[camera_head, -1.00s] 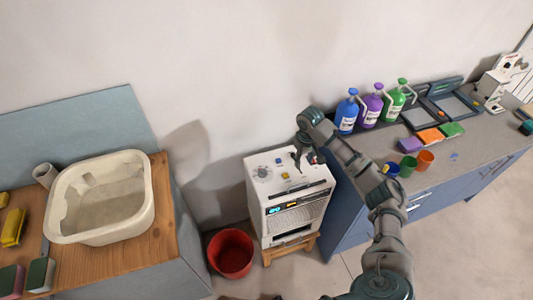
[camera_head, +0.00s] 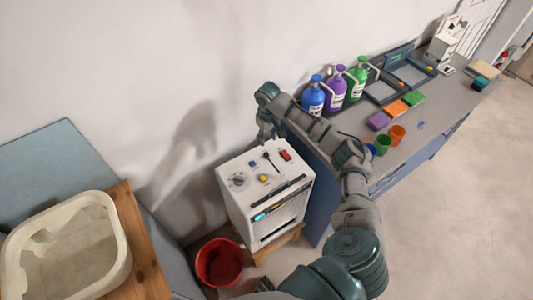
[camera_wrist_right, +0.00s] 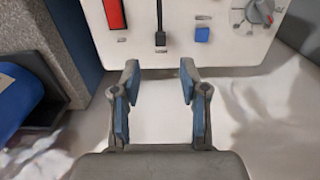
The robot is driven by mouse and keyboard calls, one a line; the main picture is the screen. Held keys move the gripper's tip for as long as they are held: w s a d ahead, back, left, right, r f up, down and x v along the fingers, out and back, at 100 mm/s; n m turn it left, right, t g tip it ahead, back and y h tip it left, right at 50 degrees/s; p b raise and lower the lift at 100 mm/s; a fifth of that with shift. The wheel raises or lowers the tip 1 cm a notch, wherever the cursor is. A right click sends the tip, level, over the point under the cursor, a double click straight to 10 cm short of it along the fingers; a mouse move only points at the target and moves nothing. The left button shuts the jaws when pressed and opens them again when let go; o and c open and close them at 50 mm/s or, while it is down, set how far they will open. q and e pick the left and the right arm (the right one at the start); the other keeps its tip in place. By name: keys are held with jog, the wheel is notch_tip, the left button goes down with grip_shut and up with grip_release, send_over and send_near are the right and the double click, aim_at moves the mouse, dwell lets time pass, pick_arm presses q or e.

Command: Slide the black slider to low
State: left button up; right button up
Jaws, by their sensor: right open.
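The white control box (camera_head: 262,190) stands on a small wooden stand, and its top panel carries the controls. The black slider (camera_head: 270,160) is on that panel between a blue button and a red switch. In the right wrist view the black slider (camera_wrist_right: 160,38) lies ahead of the fingers, near the panel's edge. My right gripper (camera_head: 268,135) is above the back edge of the box. In the wrist view my right gripper (camera_wrist_right: 157,80) is open and empty, its fingers apart and clear of the slider. My left gripper is not in view.
The panel also has a red switch (camera_head: 286,156), a blue button (camera_head: 252,164), a yellow button (camera_head: 263,178) and a grey dial (camera_head: 238,180). A red bucket (camera_head: 219,263) is on the floor. A counter with bottles (camera_head: 312,97) stands to the right.

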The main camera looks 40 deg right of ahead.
aim_at(267, 154)
notch_tip(267, 154, down, 10)
jog(key=shift+f+b, duration=0.1)
jog(key=shift+b, duration=0.35)
jog(key=shift+w+f, duration=0.1)
jog(key=shift+f, duration=0.2)
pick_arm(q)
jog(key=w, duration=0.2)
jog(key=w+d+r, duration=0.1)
pick_arm(e)
grip_shut()
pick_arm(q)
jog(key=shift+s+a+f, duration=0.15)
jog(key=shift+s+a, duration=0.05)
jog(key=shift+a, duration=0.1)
